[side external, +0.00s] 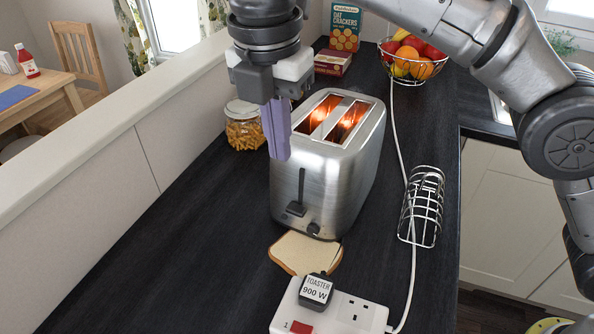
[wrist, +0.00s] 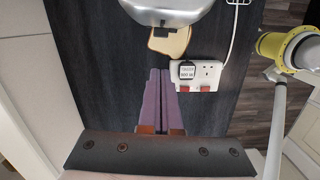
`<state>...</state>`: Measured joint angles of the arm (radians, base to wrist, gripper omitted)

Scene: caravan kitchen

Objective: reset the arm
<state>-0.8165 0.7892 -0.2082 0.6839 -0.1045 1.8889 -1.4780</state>
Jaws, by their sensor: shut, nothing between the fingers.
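My gripper (side external: 278,157) hangs pointing down at the front left of the toaster, above the dark worktop. Its purple fingers are shut together with nothing between them; they also show in the wrist view (wrist: 160,73). The silver toaster (side external: 335,175) stands upright with both slots glowing orange. Its lever is low on the front face, above a small knob. Part of the toaster (wrist: 165,12) shows at the top of the wrist view.
A bread slice (side external: 305,253) lies before the toaster. A power strip (side external: 335,305) holds the toaster plug (side external: 316,290). A wire toast rack (side external: 422,207) stands right, a pasta jar (side external: 243,127) left. A fruit basket (side external: 412,65) and cracker boxes (side external: 345,25) are behind. The front-left worktop is clear.

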